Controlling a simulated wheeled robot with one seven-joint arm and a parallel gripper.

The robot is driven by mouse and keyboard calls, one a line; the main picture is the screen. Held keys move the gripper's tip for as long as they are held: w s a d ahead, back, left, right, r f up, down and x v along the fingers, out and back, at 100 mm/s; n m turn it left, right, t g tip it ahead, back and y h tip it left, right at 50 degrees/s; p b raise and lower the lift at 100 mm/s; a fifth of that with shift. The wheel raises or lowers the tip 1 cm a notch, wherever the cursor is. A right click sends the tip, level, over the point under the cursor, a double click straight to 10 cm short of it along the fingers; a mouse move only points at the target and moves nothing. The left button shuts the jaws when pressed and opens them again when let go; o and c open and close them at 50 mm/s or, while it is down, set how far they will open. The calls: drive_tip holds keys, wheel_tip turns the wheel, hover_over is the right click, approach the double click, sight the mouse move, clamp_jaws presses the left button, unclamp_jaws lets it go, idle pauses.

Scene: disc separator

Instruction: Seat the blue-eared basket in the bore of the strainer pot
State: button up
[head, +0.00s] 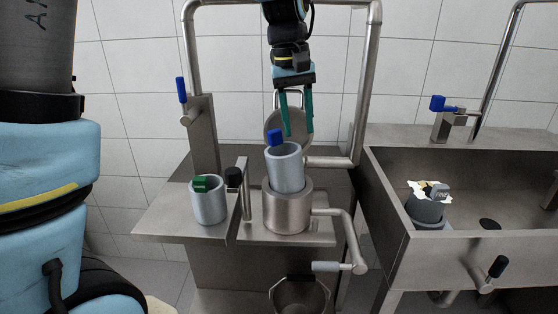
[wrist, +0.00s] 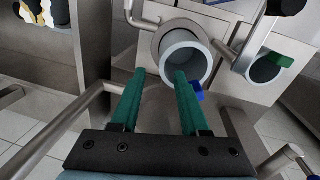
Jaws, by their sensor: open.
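The blue-eared basket (head: 286,168) is a pale blue-grey open cylinder with a blue ear (head: 276,137) on its rim. It stands in the mouth of the steel strainer pot (head: 287,210), with much of its wall above the pot rim. It looks near upright; its lower end is hidden. The wrist view shows the open basket (wrist: 207,62) within the pot's ring (wrist: 157,45). My gripper (head: 299,131) hangs above and behind the basket, open and empty. In the wrist view my gripper (wrist: 160,74) has one fingertip close to the basket rim and the ear; contact is unclear.
A green-eared basket (head: 208,205) stands on the left ledge, beside a black-knobbed post (head: 245,190). A round lid (head: 274,124) is raised behind the pot. A pipe frame (head: 364,90) surrounds the stand. The sink (head: 400,212) at right holds a grey container (head: 425,210). A bucket (head: 300,296) hangs below.

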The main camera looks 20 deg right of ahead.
sight(301, 162)
drive_tip(key=f, duration=0.3)
drive_tip(key=f+p, duration=0.1)
drive_tip(key=f, duration=0.2)
drive_tip(key=d+f+p, duration=0.1)
drive_tip(key=f, duration=0.3)
drive_tip(key=shift+s+f, duration=0.1)
clamp_jaws()
idle(1.2)
